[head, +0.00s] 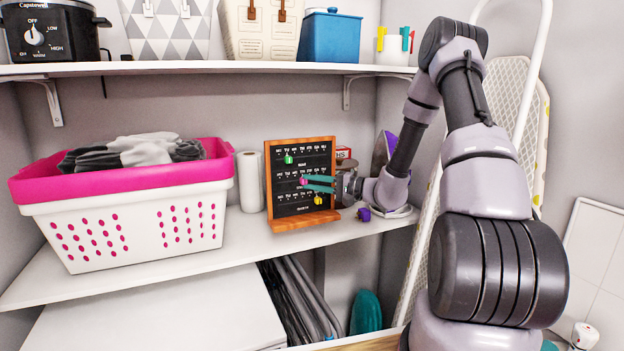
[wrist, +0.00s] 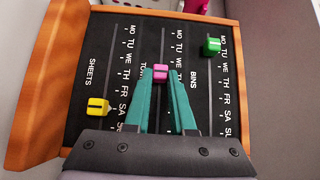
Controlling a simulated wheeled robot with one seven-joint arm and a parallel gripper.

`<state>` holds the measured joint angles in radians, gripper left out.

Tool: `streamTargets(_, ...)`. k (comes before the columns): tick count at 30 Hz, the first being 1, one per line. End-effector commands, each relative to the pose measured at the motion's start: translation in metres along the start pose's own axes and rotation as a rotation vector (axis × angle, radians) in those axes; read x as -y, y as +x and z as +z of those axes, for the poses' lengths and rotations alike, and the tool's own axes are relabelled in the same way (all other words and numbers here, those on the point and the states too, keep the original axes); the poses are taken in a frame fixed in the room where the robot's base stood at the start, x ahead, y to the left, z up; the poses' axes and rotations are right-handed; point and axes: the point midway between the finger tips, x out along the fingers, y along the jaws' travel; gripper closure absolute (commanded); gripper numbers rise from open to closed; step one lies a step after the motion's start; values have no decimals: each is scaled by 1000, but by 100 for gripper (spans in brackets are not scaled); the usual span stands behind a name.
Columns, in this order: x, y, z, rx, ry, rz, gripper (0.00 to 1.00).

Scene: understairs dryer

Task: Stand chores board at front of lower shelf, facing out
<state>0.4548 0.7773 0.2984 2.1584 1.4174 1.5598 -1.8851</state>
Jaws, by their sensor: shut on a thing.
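The chores board (head: 312,165) is a black panel in an orange-brown wooden frame with a ledge at its foot. It is upright on the lower shelf (head: 240,246), near the front edge, with its lettered face turned outward. I cannot tell whether its foot fully touches the shelf. My gripper (head: 306,184) reaches in from the right across the board's face. In the wrist view, its teal fingers (wrist: 161,84) are closed on the pink slider (wrist: 160,71) in the middle column. A green slider (wrist: 212,46) and a yellow slider (wrist: 98,106) sit in the side columns.
A pink-rimmed white laundry basket (head: 150,225) and a white roll (head: 250,182) stand left of the board. An iron (head: 382,150) and a small purple item (head: 364,214) are at the right. The upper shelf (head: 230,68) overhangs, holding bins and a slow cooker.

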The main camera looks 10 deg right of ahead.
Motion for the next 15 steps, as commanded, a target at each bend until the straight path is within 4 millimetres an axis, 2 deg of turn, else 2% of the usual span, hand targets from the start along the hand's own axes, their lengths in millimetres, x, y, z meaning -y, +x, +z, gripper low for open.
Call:
streamTargets(9,-35,0,-1,-1,1,-3,100)
streamTargets(15,-41,0,0,-1,-2,-4,100)
